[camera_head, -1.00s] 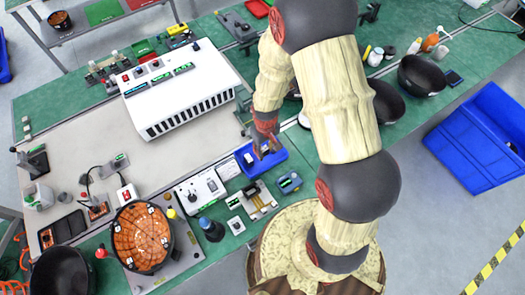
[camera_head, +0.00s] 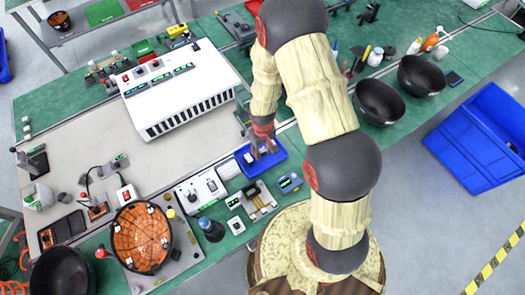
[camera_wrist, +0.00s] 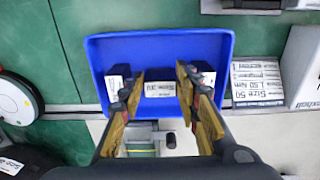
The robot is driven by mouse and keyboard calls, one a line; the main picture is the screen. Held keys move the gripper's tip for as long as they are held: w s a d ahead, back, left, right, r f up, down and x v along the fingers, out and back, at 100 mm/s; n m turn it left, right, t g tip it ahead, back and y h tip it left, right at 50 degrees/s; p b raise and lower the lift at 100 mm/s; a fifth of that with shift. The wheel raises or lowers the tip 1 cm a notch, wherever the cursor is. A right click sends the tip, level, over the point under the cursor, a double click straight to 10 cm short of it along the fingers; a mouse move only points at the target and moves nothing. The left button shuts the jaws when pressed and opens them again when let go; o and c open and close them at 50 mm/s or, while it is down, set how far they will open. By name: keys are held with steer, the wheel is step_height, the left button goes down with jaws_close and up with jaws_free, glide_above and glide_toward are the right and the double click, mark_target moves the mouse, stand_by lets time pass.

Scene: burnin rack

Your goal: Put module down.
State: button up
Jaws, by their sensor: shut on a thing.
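A small dark module with a white printed label (camera_wrist: 160,89) shows between my fingertips in the wrist view. My gripper (camera_wrist: 160,92) is shut on it, the fingers along its left and right sides. In the head view, my gripper (camera_head: 263,153) points down into the blue tray (camera_head: 281,162), hiding most of the module. The blue tray also shows in the wrist view (camera_wrist: 160,43), around my fingertips. Dark labelled pieces (camera_wrist: 118,72) show beside both fingers, partly hidden. Whether the module touches the tray floor I cannot tell.
A labelled white box (camera_wrist: 257,80) stands right of the tray in the wrist view. A fixture (camera_head: 258,200) and a small blue device (camera_head: 289,183) stand near the tray in the head view. A large white rack unit (camera_head: 180,88) stands behind left. Black bowls (camera_head: 379,103) stand right.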

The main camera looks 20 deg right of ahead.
steer(key=o, duration=0.9)
steer(key=shift+f, duration=0.1)
step_height(320, 180, up, 12)
steer(key=r, duration=0.1)
step_height(320, 180, up, 19)
steer(key=m+t, duration=0.1)
steer(key=t, duration=0.2)
glide_above(262, 153)
steer(key=s, duration=0.3)
steer(key=s+r+t, duration=0.1)
steer(key=s+r, duration=0.3)
steer(key=s+r+m, duration=0.1)
steer(key=s+r, duration=0.4)
steer(key=s+r+t, duration=0.1)
steer(key=s+r, duration=0.3)
steer(key=r, duration=0.1)
steer(key=shift+s+d+t+p, duration=0.15)
steer(key=shift+s+t+p, duration=0.15)
